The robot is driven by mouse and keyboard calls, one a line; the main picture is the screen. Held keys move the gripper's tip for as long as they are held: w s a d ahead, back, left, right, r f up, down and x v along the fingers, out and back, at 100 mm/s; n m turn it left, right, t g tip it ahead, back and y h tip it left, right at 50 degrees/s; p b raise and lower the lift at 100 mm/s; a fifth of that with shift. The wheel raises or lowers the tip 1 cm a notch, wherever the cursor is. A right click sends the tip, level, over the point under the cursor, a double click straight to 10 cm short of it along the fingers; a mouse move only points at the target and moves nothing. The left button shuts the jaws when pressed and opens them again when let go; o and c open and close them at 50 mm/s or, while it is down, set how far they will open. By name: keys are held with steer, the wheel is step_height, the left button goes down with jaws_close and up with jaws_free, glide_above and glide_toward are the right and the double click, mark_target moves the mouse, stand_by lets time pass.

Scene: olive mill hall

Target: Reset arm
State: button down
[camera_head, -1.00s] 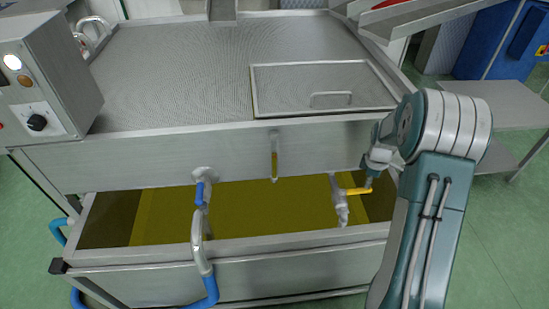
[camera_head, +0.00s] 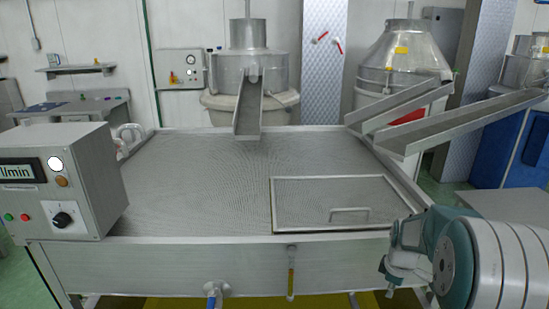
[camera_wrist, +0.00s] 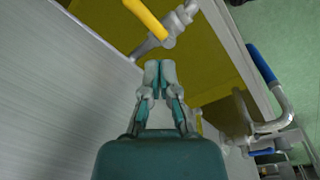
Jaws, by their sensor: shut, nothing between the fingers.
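My gripper (camera_wrist: 160,72) shows in the wrist view with its two fingertips together, shut and empty. It hangs beside the metal front wall of the vat (camera_wrist: 85,75), over the yellow-green liquid of the lower trough (camera_wrist: 205,58). A tap with a yellow handle (camera_wrist: 146,18) is close beyond the fingertips; I cannot tell whether they touch.
A control box (camera_head: 60,185) stands on the vat's left. A mesh lid with a handle (camera_head: 335,198) covers the right front. Metal chutes (camera_head: 460,120) reach over the back right. A blue-handled tap (camera_head: 214,292) sticks out in front. A blue-handled pipe (camera_wrist: 275,95) is right of my gripper.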

steer(key=s+a+r+m+t, duration=0.1)
steer(key=s+a+r+m, duration=0.1)
steer(key=s+a+r, duration=0.4)
steer(key=s+a+r+m+t, duration=0.1)
steer(key=s+a+r+m, duration=0.25)
steer(key=r, duration=0.45)
steer(key=s+a+r+m+t, duration=0.1)
steer(key=s+a+m, duration=0.1)
steer(key=s, duration=0.5)
steer(key=s+a+r+m+t, duration=0.1)
steer(key=s+a+r+m, duration=0.1)
steer(key=s, duration=0.6)
steer(key=shift+s+a+r+m+t, duration=0.2)
steer(key=shift+a+m+t, duration=0.3)
steer(key=shift+a, duration=0.3)
steer(key=c, duration=1.3)
jaws_free()
steer(key=shift+w, duration=0.1)
steer(key=shift+c, duration=0.2)
